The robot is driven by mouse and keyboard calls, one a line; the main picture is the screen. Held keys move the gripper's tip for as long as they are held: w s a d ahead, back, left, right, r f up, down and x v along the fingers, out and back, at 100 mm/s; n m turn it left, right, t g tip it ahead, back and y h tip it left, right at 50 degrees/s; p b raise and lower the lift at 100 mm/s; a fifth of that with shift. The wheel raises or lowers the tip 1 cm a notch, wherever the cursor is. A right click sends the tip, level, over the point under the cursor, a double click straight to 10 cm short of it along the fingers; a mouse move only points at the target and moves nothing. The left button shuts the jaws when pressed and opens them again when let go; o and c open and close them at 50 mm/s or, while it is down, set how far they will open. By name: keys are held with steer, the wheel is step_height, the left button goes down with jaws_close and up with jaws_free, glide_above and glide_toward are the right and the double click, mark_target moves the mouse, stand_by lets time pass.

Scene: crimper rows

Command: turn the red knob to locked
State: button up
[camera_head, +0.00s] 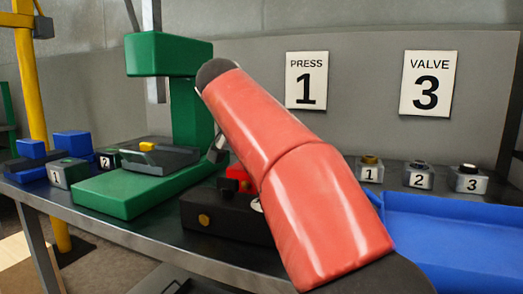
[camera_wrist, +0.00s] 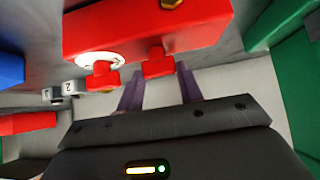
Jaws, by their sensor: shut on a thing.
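In the wrist view, a red knob (camera_wrist: 157,63) sticks out from a red housing (camera_wrist: 150,28). My gripper (camera_wrist: 159,73) has its two purple fingers on either side of this knob and is shut on it. A second red knob (camera_wrist: 103,76) sits on a white dial (camera_wrist: 92,60) to the left, apart from the fingers. In the head view, a red part (camera_head: 238,180) shows on top of a black box (camera_head: 225,218). My red arm hides the gripper and most of that area. I cannot read any locked mark.
A green press (camera_head: 190,105) stands left of the box. Blue blocks (camera_head: 72,143) and small numbered blocks (camera_head: 69,174) are further left. Several numbered buttons (camera_head: 418,176) stand at right behind a blue tray (camera_head: 450,228). Wall signs read PRESS 1 (camera_head: 306,80) and VALVE 3 (camera_head: 428,83).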

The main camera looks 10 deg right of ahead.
steer(key=o, duration=1)
steer(key=v, duration=0.7)
steer(key=shift+s+a+r+p, duration=0.15)
steer(key=shift+s+r+p, duration=0.1)
steer(key=shift+p, duration=0.05)
